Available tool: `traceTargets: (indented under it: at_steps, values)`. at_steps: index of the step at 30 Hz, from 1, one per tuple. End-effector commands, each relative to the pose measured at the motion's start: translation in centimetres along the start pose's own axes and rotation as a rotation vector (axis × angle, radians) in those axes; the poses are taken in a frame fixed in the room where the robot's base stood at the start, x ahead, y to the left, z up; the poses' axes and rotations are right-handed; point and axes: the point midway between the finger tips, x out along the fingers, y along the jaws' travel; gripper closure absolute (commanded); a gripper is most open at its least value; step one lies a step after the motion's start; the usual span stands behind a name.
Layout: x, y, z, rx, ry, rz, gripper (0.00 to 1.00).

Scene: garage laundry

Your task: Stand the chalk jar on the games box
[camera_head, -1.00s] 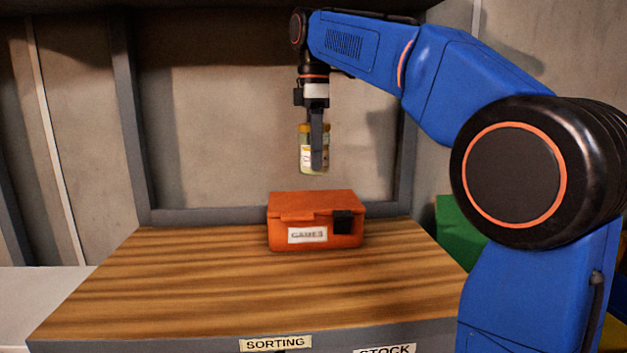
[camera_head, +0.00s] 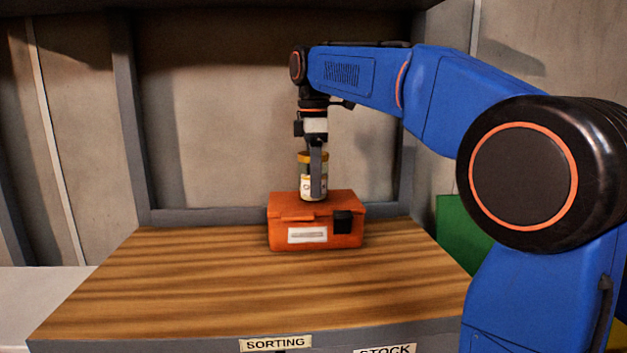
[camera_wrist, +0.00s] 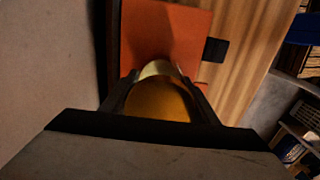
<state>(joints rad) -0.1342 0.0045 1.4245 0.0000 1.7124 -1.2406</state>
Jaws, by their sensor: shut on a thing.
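The chalk jar (camera_head: 305,187) is a clear jar with a yellow lid and a white label. My gripper (camera_head: 316,192) is shut on it from above and holds it upright. The jar's base is at the top of the orange games box (camera_head: 288,236); I cannot tell whether it touches the lid or is just above it. In the wrist view the jar's yellow lid (camera_wrist: 158,104) shows between my fingers, with the orange box top (camera_wrist: 180,35) beneath. The games box is closed, with a white label and a black latch, and stands at the back of the wooden worktop.
The wooden worktop (camera_head: 200,290) is clear in front of and beside the box. Labels reading SORTING (camera_head: 275,342) and STOCK (camera_head: 388,350) are on its front edge. A wall with a grey frame stands close behind. A green object (camera_head: 460,235) is at the right.

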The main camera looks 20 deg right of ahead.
Motion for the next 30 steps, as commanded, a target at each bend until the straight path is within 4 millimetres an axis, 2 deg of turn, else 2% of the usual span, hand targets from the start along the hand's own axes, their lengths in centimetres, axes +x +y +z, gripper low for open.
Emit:
traceTargets:
  at_steps: [11, 12, 13, 14, 23, 26, 30]
  values:
    - [0.4, 0.1, 0.0, 0.000, 0.000, 0.000, 0.73]
    - [0.4, 0.1, 0.0, 0.000, 0.000, 0.000, 0.36]
    - [0.4, 0.1, 0.0, 0.000, 0.000, 0.000, 0.29]
    - [0.4, 0.1, 0.0, 0.000, 0.000, 0.000, 0.27]
    - [0.2, 0.1, 0.0, 0.000, 0.000, 0.000, 0.27]
    - [-0.5, 0.1, 0.0, 0.000, 0.001, 0.002, 0.27]
    - [-2.4, 0.1, 0.0, 0.000, 0.001, 0.003, 0.27]
